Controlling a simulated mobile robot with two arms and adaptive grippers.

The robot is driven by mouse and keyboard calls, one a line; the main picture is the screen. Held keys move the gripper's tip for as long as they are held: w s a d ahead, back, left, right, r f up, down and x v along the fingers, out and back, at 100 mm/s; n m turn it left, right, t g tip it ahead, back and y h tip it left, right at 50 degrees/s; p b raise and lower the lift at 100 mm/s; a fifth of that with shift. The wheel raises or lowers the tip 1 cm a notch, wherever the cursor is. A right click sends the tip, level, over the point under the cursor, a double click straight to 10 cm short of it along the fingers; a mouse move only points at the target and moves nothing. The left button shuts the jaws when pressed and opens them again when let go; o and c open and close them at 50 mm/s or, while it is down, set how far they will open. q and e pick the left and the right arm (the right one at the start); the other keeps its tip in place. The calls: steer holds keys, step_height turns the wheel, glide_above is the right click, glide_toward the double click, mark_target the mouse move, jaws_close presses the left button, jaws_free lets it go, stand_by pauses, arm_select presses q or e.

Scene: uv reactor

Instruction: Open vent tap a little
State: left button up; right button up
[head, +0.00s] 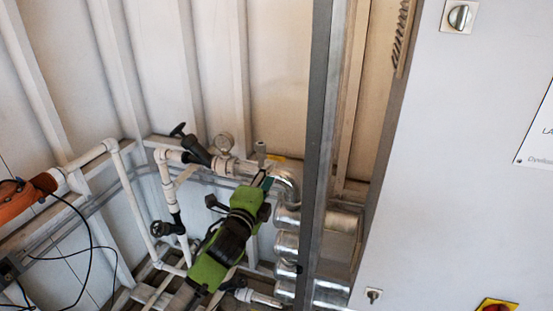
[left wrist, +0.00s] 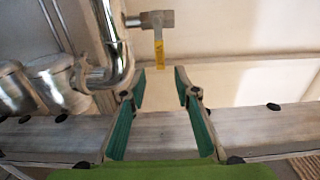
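The vent tap (left wrist: 157,20) is a small metal valve with a yellow lever (left wrist: 160,54) hanging down, on a shiny metal pipe in the left wrist view. In the head view the tap (head: 261,149) stands near the elbow of the pipework, its lever partly showing. My left gripper (left wrist: 158,90) is open, with teal pads apart and nothing between them. The lever appears just beyond the gap between its fingertips, apart from them. In the head view the left gripper (head: 264,181) is just below the tap. My right gripper is not in view.
Silver pipe bends (head: 286,245) stand right of my left arm, beside a grey upright post (head: 318,130). A pale cabinet (head: 455,150) fills the right.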

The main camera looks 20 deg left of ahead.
mark_target(278, 159)
arm_select(q)
steer(key=w+p, duration=0.1)
steer(key=w, duration=0.6)
steer(key=shift+w+d, duration=0.1)
steer(key=shift+w, duration=0.25)
jaws_close()
